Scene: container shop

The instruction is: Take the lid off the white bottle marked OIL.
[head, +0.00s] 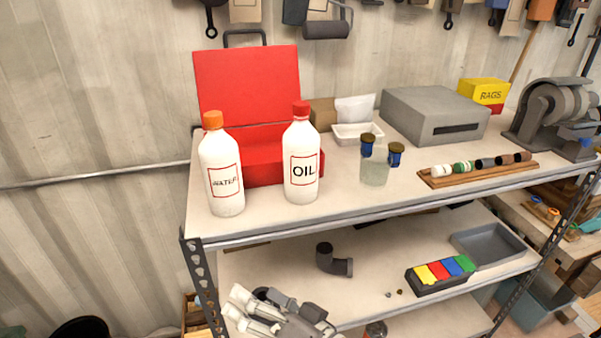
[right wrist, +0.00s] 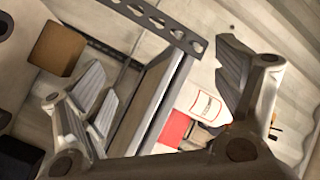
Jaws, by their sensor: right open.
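The white bottle marked OIL (head: 301,160) stands upright on the top shelf, with its red lid (head: 301,108) on. A white bottle marked WATER (head: 222,170) with an orange lid (head: 213,120) stands to its left. My right gripper (head: 240,303) is low at the front of the shelving, below the top shelf and well apart from both bottles. Its fingers are open and empty in the right wrist view (right wrist: 165,85). That view shows part of a white labelled bottle (right wrist: 205,103) between the fingers in the distance; I cannot tell which. My left gripper is not in view.
An open red toolbox (head: 250,85) stands behind the bottles. The top shelf's front edge (head: 350,216) lies above my right gripper. A dark pipe elbow (head: 333,262) lies on the lower shelf.

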